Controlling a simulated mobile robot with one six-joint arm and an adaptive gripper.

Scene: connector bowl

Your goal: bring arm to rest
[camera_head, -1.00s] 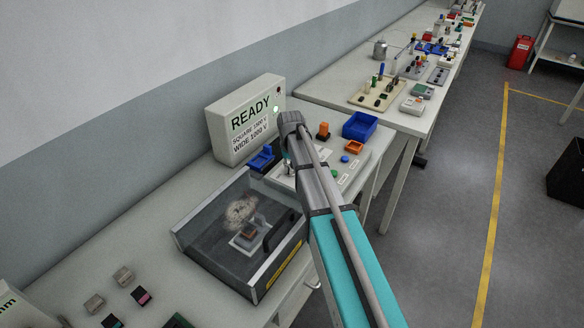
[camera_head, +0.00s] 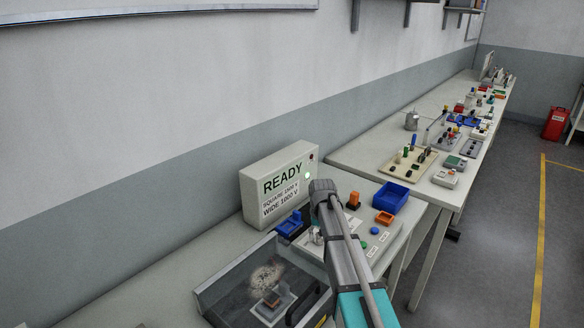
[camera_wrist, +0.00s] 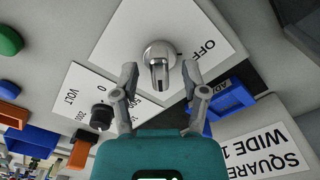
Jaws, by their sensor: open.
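My gripper (camera_wrist: 160,90) is open and empty in the wrist view. I cannot tell how far the fingers are from the knob. In the head view my arm (camera_head: 345,245) reaches up from the bottom edge to the bench.
A box reading READY (camera_head: 280,185) stands behind the panel. A clear-lidded case (camera_head: 235,290) is at the front left. A blue bin (camera_head: 391,196) and an orange tray (camera_head: 384,218) sit right of my arm. A black dial (camera_wrist: 102,115) is beside my left finger.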

